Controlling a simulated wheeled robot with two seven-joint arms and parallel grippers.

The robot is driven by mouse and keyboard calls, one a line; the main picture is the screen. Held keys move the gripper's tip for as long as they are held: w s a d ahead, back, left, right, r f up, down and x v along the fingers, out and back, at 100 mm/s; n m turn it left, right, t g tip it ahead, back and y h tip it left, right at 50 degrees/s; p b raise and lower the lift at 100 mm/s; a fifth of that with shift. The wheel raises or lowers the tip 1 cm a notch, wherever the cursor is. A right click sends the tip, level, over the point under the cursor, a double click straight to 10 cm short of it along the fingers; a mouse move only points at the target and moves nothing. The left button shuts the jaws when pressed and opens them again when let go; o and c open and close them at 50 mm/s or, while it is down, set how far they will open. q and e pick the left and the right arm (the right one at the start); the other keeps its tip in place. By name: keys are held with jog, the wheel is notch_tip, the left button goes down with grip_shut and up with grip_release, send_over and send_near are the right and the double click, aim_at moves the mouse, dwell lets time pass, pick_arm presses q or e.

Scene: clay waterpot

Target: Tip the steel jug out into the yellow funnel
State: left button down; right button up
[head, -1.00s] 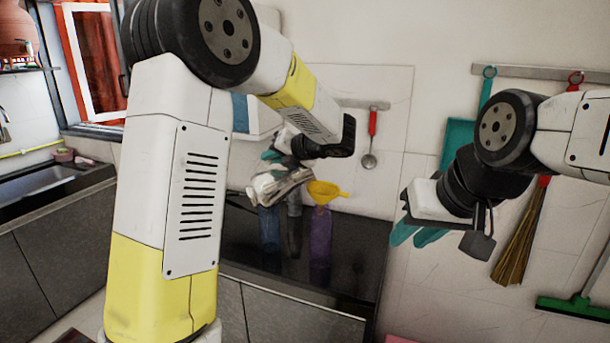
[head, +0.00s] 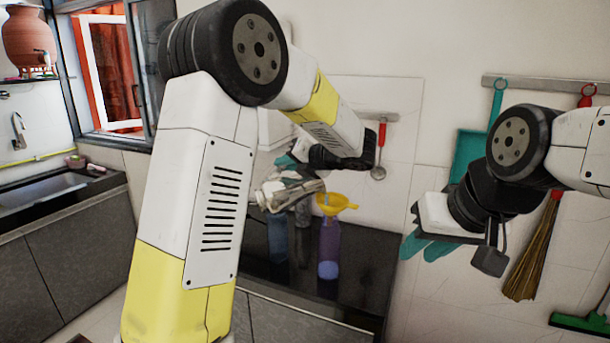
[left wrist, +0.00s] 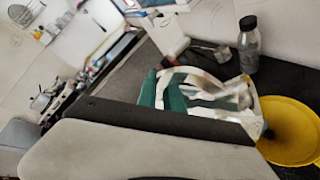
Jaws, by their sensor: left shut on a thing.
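The steel jug (head: 292,191) is tilted well over beside the yellow funnel (head: 340,203), with its lower end near the funnel's left rim. My left gripper (head: 292,166) is shut on the jug; its teal fingers also show around the jug (left wrist: 228,103) in the left wrist view, where the funnel (left wrist: 292,135) is at the right edge. The funnel sits on a purple bottle (head: 330,245), whose bottom looks brighter. I cannot clearly see a stream. My right gripper (head: 426,243) hangs empty at the right, its teal fingers apart.
A dark counter (head: 350,285) carries the bottle. A bluish bottle (head: 277,238) stands left of it, and a dark-capped bottle (left wrist: 249,47) shows in the left wrist view. A ladle (head: 379,165) and a broom (head: 535,245) hang on the wall. A sink (head: 45,190) is at the left.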

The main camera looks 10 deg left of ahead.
pick_arm(q)
jog(key=shift+d+r, duration=0.15)
jog(key=shift+w+d+r+m+y, duration=0.15)
jog(key=shift+d+r+m+y, duration=0.25)
jog(key=shift+d+r+y, duration=0.1)
jog(key=shift+d+r, duration=0.1)
dwell(0.9)
jog(key=shift+w+d+r+m+y, duration=0.2)
jog(key=shift+d+r+m+y, duration=0.2)
jog(key=shift+d+r, duration=0.15)
jog(key=shift+d, duration=0.1)
dwell(0.6)
jog(key=shift+w+d+r+m+t+y, duration=0.15)
jog(key=shift+d+r+m+t+y, duration=0.15)
jog(key=shift+d+t+y, duration=0.15)
